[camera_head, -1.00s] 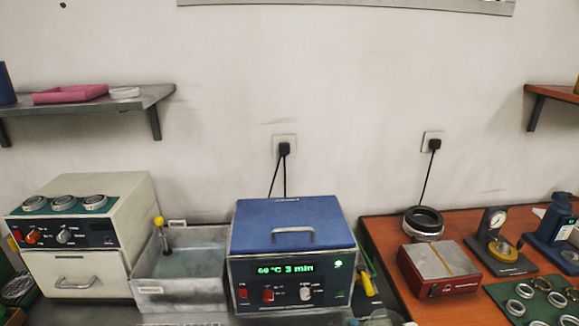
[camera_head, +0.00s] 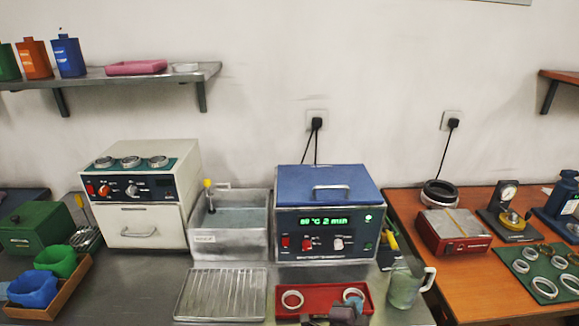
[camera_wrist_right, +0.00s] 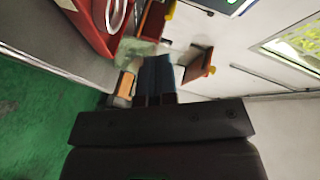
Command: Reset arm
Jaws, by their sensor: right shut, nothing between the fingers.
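My right gripper (camera_head: 346,312) shows at the bottom edge of the head view, in front of the red tray (camera_head: 290,317). In the right wrist view its fingers (camera_wrist_right: 157,80) are together with nothing between them. The red tray holds a metal ring (camera_head: 292,300) at its left and another ring (camera_head: 353,294) at its right, close behind the gripper in the picture. I cannot tell whether the gripper touches the tray. My left gripper is not in view.
A cream oven (camera_head: 150,215) carries several rings. The orange table (camera_head: 470,285) stands right.

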